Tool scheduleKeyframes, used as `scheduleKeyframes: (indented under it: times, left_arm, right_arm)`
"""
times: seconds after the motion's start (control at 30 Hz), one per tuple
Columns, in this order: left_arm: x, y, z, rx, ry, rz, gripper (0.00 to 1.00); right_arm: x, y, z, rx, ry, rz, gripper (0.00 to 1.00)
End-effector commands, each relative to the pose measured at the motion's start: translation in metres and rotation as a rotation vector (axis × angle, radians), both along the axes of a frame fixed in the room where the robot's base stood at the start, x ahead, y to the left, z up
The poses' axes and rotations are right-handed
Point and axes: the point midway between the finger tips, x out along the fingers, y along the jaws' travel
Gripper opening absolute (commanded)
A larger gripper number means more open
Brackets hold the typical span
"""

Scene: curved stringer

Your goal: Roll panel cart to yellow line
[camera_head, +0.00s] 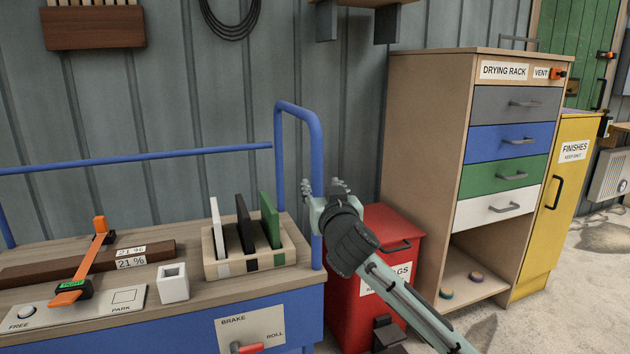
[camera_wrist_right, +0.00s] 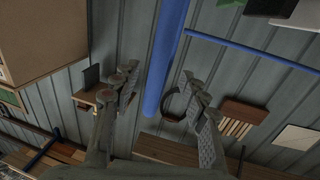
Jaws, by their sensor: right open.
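The panel cart (camera_head: 185,312) has a blue frame and a wooden top, at the lower left of the head view. A blue push handle (camera_head: 318,150) rises at its right end and also crosses the right wrist view (camera_wrist_right: 166,60). My right gripper (camera_head: 323,188) is at this handle's upright. Its open fingers (camera_wrist_right: 160,78) lie on either side of the blue bar, and contact cannot be told. A brake plate (camera_head: 255,325) marked BRAKE and ROLL carries a red lever (camera_head: 248,348), partly cut off. No yellow line shows. My left gripper is out of view.
The cart carries a slotted wooden block (camera_head: 285,258) with white, black and green panels, a white square cup (camera_head: 173,283) and an orange clamp (camera_head: 90,262) on a dark board. A red bin (camera_head: 395,225) and drying rack (camera_head: 425,120) stand close right. Floor shows at right.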

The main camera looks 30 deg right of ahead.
Motion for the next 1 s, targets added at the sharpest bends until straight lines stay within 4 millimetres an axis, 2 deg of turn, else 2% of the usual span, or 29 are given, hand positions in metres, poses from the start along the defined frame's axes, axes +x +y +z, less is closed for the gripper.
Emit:
scheduleKeyframes:
  times: [0.4, 0.6, 0.8, 0.87, 1.0]
  left_arm:
    - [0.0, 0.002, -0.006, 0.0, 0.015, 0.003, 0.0]
    - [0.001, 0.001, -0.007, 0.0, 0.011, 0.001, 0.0]
    - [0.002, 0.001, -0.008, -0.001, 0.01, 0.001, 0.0]
    - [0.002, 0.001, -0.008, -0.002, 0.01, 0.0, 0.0]
    - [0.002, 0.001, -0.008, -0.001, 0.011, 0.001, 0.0]
  right_arm:
    - [0.056, -0.026, -0.001, -0.001, 0.004, -0.001, 0.44]
    - [0.066, -0.031, -0.002, 0.0, 0.005, -0.001, 0.44]
    - [0.066, -0.031, -0.002, 0.0, 0.005, 0.0, 0.44]
    - [0.066, -0.031, -0.002, 0.0, 0.005, 0.0, 0.39]
    - [0.066, -0.031, -0.002, 0.001, 0.006, 0.0, 0.22]
